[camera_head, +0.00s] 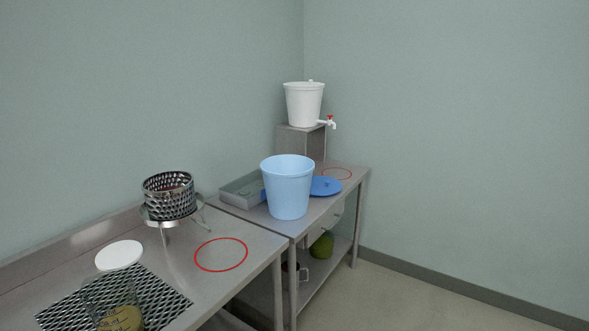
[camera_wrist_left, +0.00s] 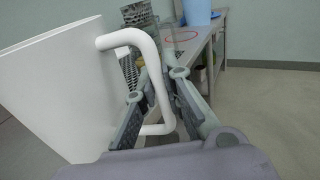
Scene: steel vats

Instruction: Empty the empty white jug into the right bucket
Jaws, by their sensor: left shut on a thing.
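A white jug (camera_wrist_left: 62,85) fills the left of the left wrist view, with its looped handle (camera_wrist_left: 150,50) towards me. My left gripper (camera_wrist_left: 158,88) is shut on this handle, with its fingers on either side. The jug's inside is hidden. The head view does not show this jug or either gripper. A light blue bucket (camera_head: 287,188) stands upright on the far steel table, and it also shows at the top of the left wrist view (camera_wrist_left: 196,12). A white bucket (camera_head: 304,104) with a red-handled tap stands on a steel box behind it.
A blue lid (camera_head: 325,186) and a grey tray (camera_head: 243,190) flank the blue bucket. The near table (camera_head: 190,278) holds a perforated metal basket (camera_head: 169,196) on a stand, a white disc (camera_head: 119,255), and a clear beaker with yellowish contents (camera_head: 122,318). Red rings (camera_head: 221,254) mark bare spots.

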